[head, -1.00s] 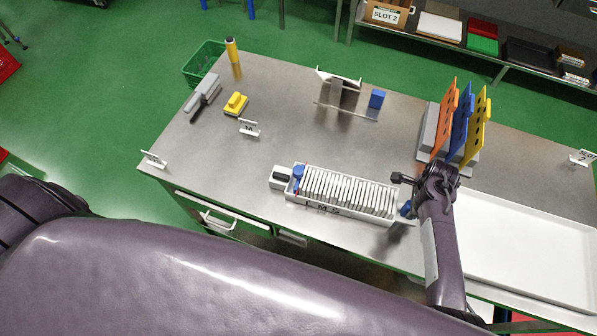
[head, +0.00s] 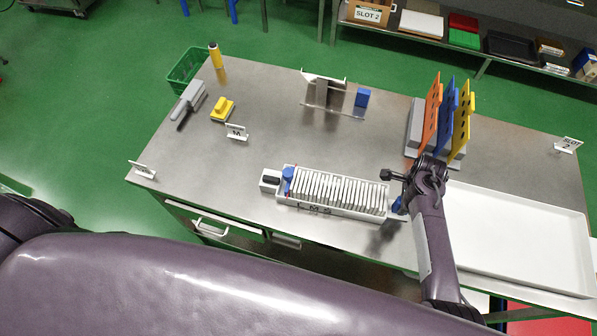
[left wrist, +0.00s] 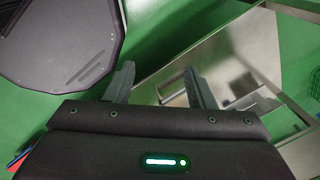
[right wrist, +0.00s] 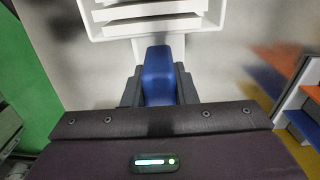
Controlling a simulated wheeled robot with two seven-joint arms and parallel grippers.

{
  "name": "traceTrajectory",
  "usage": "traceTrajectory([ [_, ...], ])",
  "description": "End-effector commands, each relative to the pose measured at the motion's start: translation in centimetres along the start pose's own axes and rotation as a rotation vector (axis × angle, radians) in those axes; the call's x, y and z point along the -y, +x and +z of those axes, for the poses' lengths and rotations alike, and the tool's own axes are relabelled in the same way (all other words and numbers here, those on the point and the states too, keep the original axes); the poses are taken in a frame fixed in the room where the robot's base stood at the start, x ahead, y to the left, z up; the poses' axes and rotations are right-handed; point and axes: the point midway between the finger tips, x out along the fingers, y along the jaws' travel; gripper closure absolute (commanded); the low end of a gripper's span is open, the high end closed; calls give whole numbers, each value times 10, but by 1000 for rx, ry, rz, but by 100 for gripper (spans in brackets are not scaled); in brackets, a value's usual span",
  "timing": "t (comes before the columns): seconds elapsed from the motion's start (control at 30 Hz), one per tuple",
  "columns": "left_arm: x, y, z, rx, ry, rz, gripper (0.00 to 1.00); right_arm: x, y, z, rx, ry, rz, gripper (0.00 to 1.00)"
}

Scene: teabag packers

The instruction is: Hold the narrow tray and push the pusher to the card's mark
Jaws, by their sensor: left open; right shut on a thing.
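The narrow white tray (head: 330,209) stands near the table's front edge, filled with a row of upright white packets. Letters L, M and S show on its front wall. The blue pusher (head: 288,174) is at the tray's left end, left of the packets. The card (head: 236,133) reads M and stands on the table to the left. My right gripper (right wrist: 158,92) is shut on the blue handle (right wrist: 158,72) at the tray's right end. My left gripper (left wrist: 160,88) is open and empty, over the floor by the table's edge; the head view does not show it.
A wide white tray (head: 515,238) lies at right. Orange, blue and yellow upright panels (head: 461,120) stand behind my right arm. A yellow block (head: 222,109), a grey tool (head: 188,101) and a green basket (head: 180,76) are at left. The table's middle is clear.

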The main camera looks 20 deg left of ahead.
Motion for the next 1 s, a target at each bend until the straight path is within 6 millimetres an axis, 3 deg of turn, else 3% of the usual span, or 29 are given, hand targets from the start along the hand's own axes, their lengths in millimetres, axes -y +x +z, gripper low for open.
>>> traceTrajectory([
  [0.03, 23, -5, -4, 7, 153, -35, 51, 0, 0, 0, 0, 0, 1, 100],
  [0.2, 71, -26, -18, 67, 691, -113, 51, 0, 0, 0, 0, 0, 1, 100],
  [0.57, 113, -90, -34, 227, 1733, -251, 51, 0, 0, 0, 0, 0, 1, 100],
  [0.67, 123, -122, -59, 220, 1955, -429, 51, 0, 0, 0, 0, 0, 1, 100],
  [0.8, 130, -187, -119, 194, 2169, -800, 51, 0, 0, 0, 0, 0, 1, 100],
  [0.9, 131, -236, -166, 188, 2245, -1057, 51, 0, 0, 0, 0, -1, 1, 100],
  [1.0, 130, -272, -202, 186, 2268, -1235, 51, 0, 0, 0, 0, -1, 1, 100],
])
